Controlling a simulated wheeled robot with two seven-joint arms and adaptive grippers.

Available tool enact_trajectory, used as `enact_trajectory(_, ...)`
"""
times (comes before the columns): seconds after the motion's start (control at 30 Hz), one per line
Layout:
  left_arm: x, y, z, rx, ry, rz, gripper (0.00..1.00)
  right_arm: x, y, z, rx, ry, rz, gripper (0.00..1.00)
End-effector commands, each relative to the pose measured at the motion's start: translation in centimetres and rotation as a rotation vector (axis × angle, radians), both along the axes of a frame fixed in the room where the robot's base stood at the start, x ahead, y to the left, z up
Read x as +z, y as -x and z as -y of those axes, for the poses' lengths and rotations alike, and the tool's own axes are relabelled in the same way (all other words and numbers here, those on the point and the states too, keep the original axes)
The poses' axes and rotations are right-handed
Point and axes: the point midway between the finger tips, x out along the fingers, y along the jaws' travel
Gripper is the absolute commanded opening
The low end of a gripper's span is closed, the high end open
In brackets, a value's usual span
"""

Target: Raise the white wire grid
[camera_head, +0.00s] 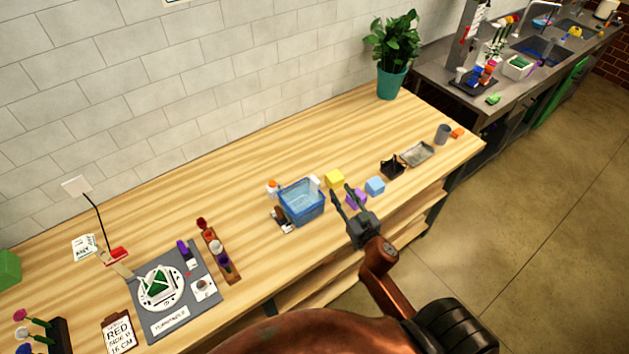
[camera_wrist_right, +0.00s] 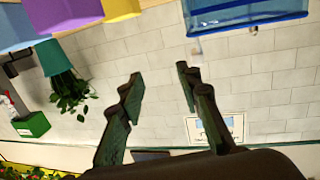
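I cannot clearly make out a white wire grid. A white round dish (camera_head: 160,288) with dark markings and a green block (camera_head: 156,283) on it lies on the grey mat (camera_head: 170,324) at the left; whether a grid is part of it is too small to tell. My right gripper (camera_head: 343,189) is open and empty at the table's front edge, its fingers pointing toward the purple block (camera_head: 357,199) and blue bin (camera_head: 301,203). In the right wrist view its fingers (camera_wrist_right: 160,72) stand apart with only wall between them. My left gripper is not in view.
A yellow block (camera_head: 335,179) and light blue block (camera_head: 375,186) lie near my right gripper. A black basket (camera_head: 392,168) and grey tray (camera_head: 417,154) are farther right. A wooden rack (camera_head: 219,251) and sign (camera_head: 119,335) flank the mat. The table's back middle is clear.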

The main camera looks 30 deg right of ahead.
Motion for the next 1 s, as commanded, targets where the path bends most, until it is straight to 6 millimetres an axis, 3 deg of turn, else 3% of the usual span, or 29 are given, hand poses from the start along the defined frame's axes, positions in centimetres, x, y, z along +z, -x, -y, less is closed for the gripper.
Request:
enact_trajectory(0.13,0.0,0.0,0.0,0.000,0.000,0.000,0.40,0.3,-1.5,-2.7,0.144,-0.010,0.050,0.32)
enact_trajectory(0.3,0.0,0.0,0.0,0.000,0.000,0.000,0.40,0.2,-2.3,-4.2,0.212,-0.022,0.061,0.32)
enact_trajectory(0.7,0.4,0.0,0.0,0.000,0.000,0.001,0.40,0.2,-8.0,-4.7,0.214,-0.021,0.060,0.32)
enact_trajectory(1.0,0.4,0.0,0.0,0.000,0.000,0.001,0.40,0.2,-9.7,-4.8,0.213,-0.022,0.060,0.32)
